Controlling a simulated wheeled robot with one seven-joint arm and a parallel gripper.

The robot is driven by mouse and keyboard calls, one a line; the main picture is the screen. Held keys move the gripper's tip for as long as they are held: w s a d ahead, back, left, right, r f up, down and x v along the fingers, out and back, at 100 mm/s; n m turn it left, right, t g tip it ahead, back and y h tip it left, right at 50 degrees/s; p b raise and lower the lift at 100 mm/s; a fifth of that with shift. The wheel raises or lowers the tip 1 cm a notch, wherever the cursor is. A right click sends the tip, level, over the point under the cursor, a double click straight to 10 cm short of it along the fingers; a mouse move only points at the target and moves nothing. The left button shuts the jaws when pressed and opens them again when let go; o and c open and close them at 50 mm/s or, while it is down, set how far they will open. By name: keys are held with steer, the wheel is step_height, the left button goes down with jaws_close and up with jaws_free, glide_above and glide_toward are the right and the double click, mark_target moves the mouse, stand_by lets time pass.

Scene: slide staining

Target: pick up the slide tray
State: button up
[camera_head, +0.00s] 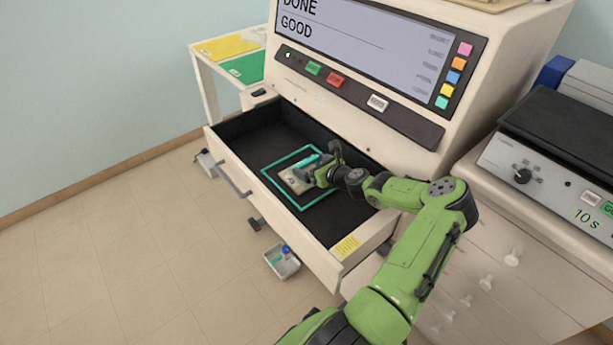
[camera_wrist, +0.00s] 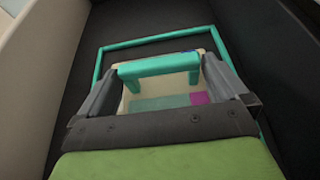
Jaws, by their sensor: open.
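The slide tray (camera_head: 291,184) is a small cream tray with a teal handle across its top. It lies inside a teal outline on the dark floor of the open drawer. In the wrist view the tray (camera_wrist: 182,88) shows teal and magenta patches inside, below its handle (camera_wrist: 158,66). My gripper (camera_head: 310,171) is down in the drawer at the tray. In the wrist view my open gripper (camera_wrist: 160,72) has one finger at each end of the handle; I cannot tell whether they touch it. My gripper hides part of the tray.
The drawer (camera_head: 237,173) has raised walls around the tray and extends from a machine whose screen (camera_head: 370,45) reads DONE GOOD. A small bin (camera_head: 283,268) stands on the floor below. A side table with yellow (camera_head: 228,46) and green mats stands left. A timer box (camera_head: 560,165) is right.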

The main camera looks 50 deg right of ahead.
steer(key=shift+r, duration=0.1)
steer(key=c, duration=0.8)
